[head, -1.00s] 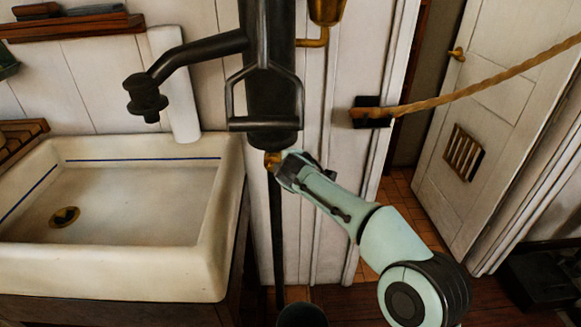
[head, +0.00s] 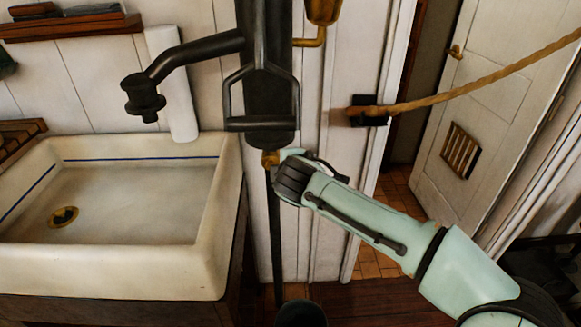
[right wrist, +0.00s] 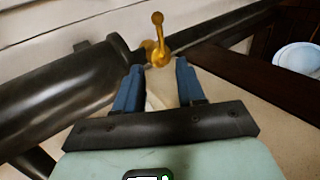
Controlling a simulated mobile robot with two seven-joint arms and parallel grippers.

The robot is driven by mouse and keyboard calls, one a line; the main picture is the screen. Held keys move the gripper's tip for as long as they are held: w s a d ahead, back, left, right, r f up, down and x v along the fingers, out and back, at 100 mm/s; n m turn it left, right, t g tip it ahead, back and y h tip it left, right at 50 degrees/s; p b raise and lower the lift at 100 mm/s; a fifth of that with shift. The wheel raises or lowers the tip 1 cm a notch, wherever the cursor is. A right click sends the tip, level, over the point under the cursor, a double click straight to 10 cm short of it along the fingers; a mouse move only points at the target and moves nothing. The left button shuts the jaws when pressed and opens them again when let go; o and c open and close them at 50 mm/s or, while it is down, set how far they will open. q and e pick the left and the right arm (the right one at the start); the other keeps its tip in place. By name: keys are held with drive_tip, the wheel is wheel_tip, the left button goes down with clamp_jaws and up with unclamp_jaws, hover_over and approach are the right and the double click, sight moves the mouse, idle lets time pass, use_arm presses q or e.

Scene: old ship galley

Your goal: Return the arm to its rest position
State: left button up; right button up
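My right arm comes in from the right in the head view, its wrist close to the brass tap (head: 270,158) at the foot of the black pump (head: 268,100). The fingers are hidden there. In the right wrist view my right gripper (right wrist: 158,68) is open, its two blue fingers apart with nothing held between them. The brass tap (right wrist: 158,42) shows just beyond the fingertips, its lever upright. I cannot tell whether they touch. The dark pump body (right wrist: 65,85) lies to the left of the fingers. My left gripper is not in view.
A white sink (head: 130,270) stands to the left, with the pump spout (head: 145,100) over its far side. A dark bucket (head: 300,313) is below the pump. A rope (head: 480,85) runs across the right side, in front of a white door (head: 500,110).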

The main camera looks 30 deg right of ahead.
idle(0.5)
